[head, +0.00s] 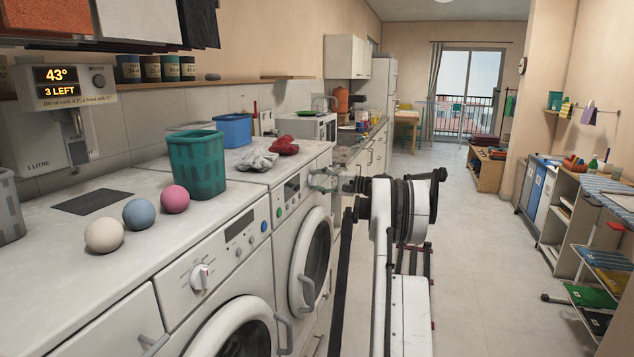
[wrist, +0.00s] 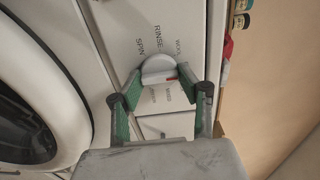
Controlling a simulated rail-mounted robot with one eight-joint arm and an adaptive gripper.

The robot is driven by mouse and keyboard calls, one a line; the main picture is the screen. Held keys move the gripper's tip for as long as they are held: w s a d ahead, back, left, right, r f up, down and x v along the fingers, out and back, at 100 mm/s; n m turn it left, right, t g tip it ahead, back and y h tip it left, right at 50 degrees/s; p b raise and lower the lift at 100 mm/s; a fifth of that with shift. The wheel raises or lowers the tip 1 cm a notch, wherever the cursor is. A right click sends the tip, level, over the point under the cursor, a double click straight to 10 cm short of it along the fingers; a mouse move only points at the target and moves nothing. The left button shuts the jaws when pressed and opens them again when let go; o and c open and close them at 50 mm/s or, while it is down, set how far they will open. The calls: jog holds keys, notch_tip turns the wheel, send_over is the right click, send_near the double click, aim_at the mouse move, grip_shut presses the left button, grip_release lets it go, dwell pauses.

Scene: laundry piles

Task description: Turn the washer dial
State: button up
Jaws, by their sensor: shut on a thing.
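The washer's round door (wrist: 60,100) is at the left. In the head view, my gripper (head: 324,180) is small, beside the panel of the farther washer (head: 283,222); the held dial cannot be made out there. The nearer washer (head: 177,328) has its own white dial (head: 200,277), apart from my gripper.
On the white top stand a teal basket (head: 196,162), a blue bin (head: 233,130) and three balls, one of them pink (head: 175,199). Grey cloth (head: 257,161) and red cloth (head: 284,146) lie farther back. The floor (head: 490,245) at the right is open.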

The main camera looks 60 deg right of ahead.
jog(key=o, duration=1.2)
jog(key=shift+c, duration=0.2)
jog(key=v, duration=1.2)
